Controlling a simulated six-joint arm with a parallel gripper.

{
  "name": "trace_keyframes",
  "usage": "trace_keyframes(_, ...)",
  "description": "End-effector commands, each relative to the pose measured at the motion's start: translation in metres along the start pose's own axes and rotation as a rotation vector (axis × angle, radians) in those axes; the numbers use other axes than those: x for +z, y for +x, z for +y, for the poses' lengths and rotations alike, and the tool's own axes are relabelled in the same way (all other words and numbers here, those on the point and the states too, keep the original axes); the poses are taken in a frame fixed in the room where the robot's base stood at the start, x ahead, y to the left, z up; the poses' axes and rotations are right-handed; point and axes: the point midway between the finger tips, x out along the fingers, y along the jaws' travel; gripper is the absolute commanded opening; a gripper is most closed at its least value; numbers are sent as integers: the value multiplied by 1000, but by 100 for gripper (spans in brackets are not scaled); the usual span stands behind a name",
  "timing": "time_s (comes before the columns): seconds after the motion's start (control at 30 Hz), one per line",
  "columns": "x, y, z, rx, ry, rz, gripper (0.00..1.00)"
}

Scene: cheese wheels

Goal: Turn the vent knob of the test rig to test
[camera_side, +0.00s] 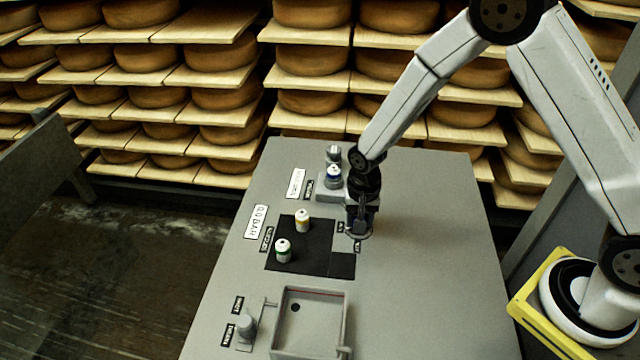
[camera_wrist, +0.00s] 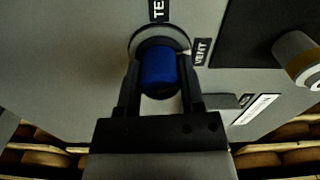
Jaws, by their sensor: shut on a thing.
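The vent knob (camera_wrist: 158,66) shows in the wrist view as a blue cylinder over a round grey base ring. A label reading "TE…" (camera_wrist: 158,10), cut off by the frame's top edge, is above it. A "VENT" label (camera_wrist: 203,52) is at its right. My gripper (camera_wrist: 160,84) is shut on the knob, one dark finger on each side. In the side view my gripper (camera_side: 360,230) points down at the rig top, right of the black pad, and hides the knob. I cannot tell which label the knob points to.
A black pad (camera_side: 285,262) carries a yellow-banded vial (camera_side: 302,220) and a green-banded vial (camera_side: 283,250). A blue-banded vial (camera_side: 333,177) stands in a grey holder behind. A grey tray (camera_side: 348,325) is at the front. The panel's right side is clear. Cheese shelves fill the background.

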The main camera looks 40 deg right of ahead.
Motion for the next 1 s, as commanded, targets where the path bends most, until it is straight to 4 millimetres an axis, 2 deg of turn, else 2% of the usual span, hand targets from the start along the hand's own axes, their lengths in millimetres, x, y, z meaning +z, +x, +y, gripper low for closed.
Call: trace_keyframes(1.0,-1,-1,-1,-1,-959,4,0)
